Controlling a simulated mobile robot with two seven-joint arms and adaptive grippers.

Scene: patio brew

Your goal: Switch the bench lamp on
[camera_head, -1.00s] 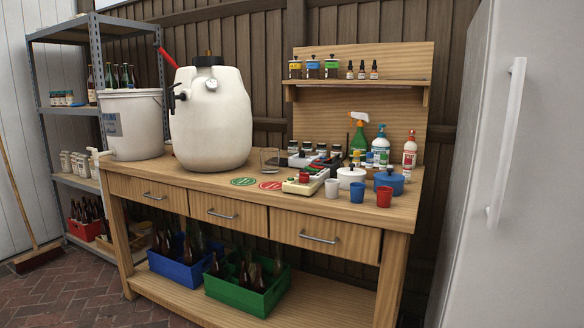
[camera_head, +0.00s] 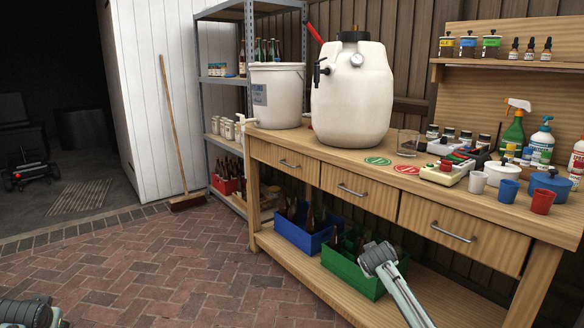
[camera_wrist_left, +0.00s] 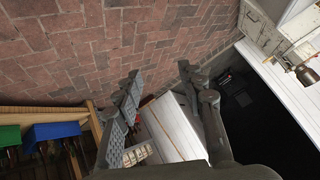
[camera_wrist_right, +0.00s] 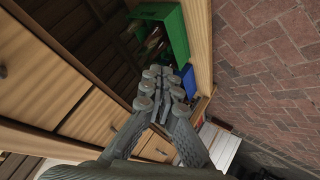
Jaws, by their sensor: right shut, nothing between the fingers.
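I cannot make out a bench lamp in any view. The wooden workbench (camera_head: 330,178) stands right of centre in the head view. On its top is a small cream box with a red button (camera_head: 444,172); I cannot tell what it is. My left gripper (camera_wrist_left: 158,74) is open and empty in the left wrist view, over the brick floor. My right gripper (camera_wrist_right: 168,78) is shut and empty in the right wrist view, in front of the bench's drawers and lower shelf. Parts of my arms show at the bottom of the head view; the fingers are not clear there.
A white keg (camera_head: 352,98) and a white bucket (camera_head: 277,100) stand on the bench. Cups, including a red cup (camera_head: 543,201), stand near its right front. A green crate (camera_head: 352,272) and a blue crate (camera_head: 297,236) sit on the lower shelf.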

